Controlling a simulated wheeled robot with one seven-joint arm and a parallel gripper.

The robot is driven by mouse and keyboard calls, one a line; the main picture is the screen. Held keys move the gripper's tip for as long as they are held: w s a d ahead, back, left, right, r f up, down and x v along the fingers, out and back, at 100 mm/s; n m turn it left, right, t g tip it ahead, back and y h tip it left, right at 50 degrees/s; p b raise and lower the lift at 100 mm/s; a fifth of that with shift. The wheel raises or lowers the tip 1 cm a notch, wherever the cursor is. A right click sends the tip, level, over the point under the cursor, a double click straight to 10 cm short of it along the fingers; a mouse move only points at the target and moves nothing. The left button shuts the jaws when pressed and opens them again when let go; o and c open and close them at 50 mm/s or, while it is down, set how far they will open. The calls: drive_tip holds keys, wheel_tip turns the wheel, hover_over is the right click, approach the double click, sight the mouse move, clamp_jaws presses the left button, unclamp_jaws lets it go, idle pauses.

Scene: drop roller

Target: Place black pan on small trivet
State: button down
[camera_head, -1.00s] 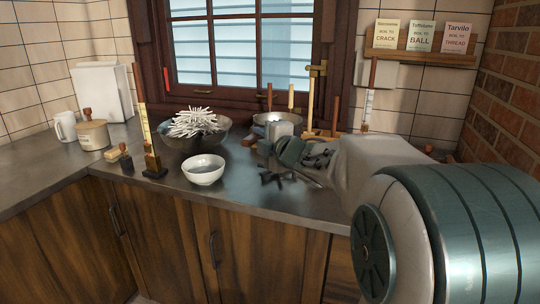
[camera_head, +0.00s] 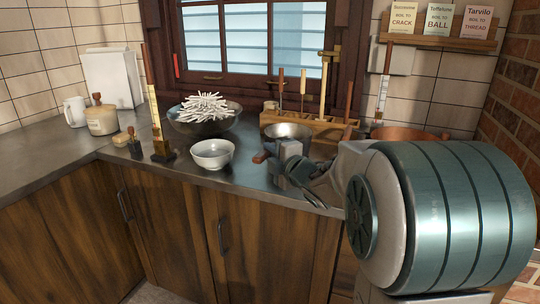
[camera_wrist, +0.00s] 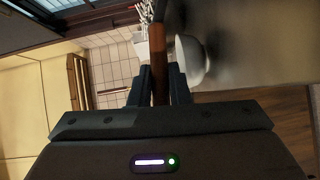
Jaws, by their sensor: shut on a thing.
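A round pan (camera_head: 289,130) shows just behind my gripper in the head view, its inside looking metallic grey rather than black. My gripper (camera_head: 270,154) is over the counter and shut on a reddish-brown wooden handle (camera_head: 260,158). The wrist view shows this handle (camera_wrist: 160,60) between the two fingers. The handle appears to be the pan's, but the join is hidden by my gripper. The small trivet cannot be made out now; my gripper and forearm cover that stretch of counter.
A white bowl (camera_head: 212,154) stands left of my gripper, with a dark bowl of white sticks (camera_head: 204,120) behind it. A wooden rack (camera_head: 325,128) of upright tools stands at the back. A copper pot (camera_head: 405,133) is to the right. The front-left counter is clear.

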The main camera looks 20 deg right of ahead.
drive_tip(key=shift+r, duration=0.1)
drive_tip(key=c, duration=1.4)
unclamp_jaws()
drive_tip(key=shift+o, duration=0.2)
